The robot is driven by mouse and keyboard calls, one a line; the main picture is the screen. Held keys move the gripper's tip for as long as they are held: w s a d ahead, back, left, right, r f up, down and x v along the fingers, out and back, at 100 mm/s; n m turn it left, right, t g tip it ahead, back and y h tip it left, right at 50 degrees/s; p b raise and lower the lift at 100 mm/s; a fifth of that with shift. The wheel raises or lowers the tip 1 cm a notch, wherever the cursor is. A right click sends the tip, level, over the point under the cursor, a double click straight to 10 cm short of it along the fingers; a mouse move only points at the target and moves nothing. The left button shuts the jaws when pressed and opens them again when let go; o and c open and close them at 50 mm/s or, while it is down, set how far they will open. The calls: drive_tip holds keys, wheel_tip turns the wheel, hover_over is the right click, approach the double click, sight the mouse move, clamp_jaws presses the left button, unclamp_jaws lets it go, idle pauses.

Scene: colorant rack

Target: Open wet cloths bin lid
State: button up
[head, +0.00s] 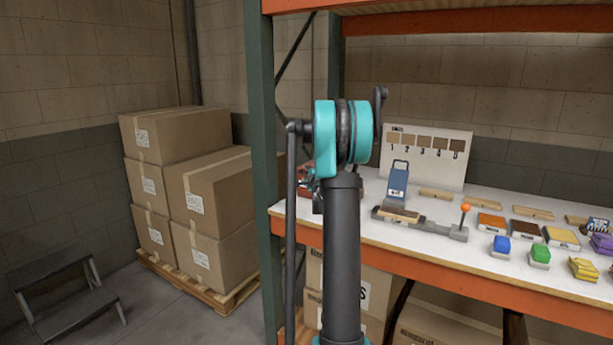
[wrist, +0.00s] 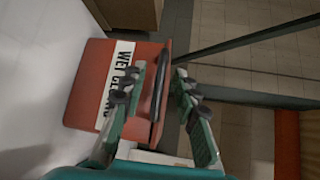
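The red wet cloths bin (wrist: 90,75) fills the left middle of the wrist view, with a white label reading "WET CLOTHS". A dark bar-like handle (wrist: 161,82) runs along its right side. My gripper (wrist: 160,70) is open, with one finger on each side of the handle. A gap shows on the right; contact on the left is unclear. No opening into the bin shows. In the head view only a small red part of the bin (head: 304,180) shows at the shelf's left end, mostly hidden by my arm.
The rack's green post (head: 262,170) stands close left of my arm. On the white shelf (head: 370,235) are a blue tool (head: 397,180), a grey lever device (head: 425,222) and several coloured blocks. Stacked cartons (head: 180,190) and a step stool (head: 65,300) stand at left.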

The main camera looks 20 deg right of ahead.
drive_tip(key=shift+w+f, duration=0.1)
drive_tip(key=shift+w, duration=0.25)
drive_tip(key=shift+c, duration=0.5)
clamp_jaws()
